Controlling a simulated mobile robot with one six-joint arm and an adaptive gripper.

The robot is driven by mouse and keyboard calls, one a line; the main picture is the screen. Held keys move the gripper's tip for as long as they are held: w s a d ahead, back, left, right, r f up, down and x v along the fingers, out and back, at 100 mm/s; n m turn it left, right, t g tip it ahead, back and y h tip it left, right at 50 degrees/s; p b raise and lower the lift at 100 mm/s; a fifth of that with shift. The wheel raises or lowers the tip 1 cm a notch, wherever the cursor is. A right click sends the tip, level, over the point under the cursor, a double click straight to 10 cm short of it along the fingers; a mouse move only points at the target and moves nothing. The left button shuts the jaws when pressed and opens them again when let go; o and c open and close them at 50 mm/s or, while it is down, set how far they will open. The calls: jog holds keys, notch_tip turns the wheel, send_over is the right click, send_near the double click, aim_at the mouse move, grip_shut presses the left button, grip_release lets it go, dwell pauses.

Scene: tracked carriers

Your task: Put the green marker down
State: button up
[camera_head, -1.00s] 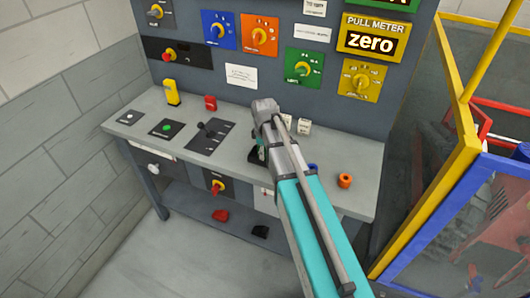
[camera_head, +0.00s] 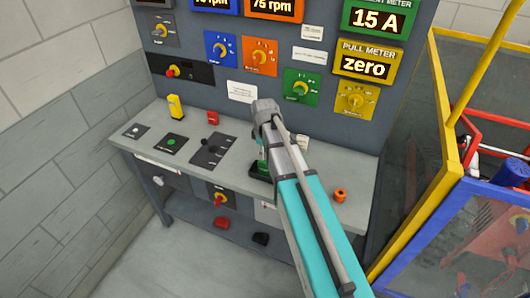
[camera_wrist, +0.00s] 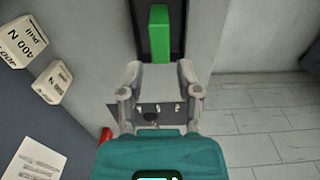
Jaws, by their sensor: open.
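The green marker (camera_wrist: 160,32) is a bright green block in a dark tray (camera_wrist: 143,30) at the top of the wrist view. In the head view, a bit of green and the dark tray (camera_head: 258,172) show on the bench beside my arm, which hides most of that spot. My gripper (camera_wrist: 160,72) is open. The marker shows just past its fingertips; I cannot tell whether they touch it.
The grey bench (camera_head: 318,208) carries a yellow block (camera_head: 176,107), a red block (camera_head: 212,117) and an orange ring (camera_head: 339,195). Two white 400 N blocks (camera_wrist: 22,42) sit left of my gripper. A yellow and blue cage (camera_head: 430,210) stands to the right.

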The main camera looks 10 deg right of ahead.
jog(key=shift+r+p, duration=0.9)
jog(key=shift+r, duration=0.3)
jog(key=shift+s, duration=0.1)
jog(key=s+m, duration=1)
jog(key=s, duration=0.5)
jog(key=shift+s+d+m, duration=0.2)
jog(key=shift+s+m, duration=0.2)
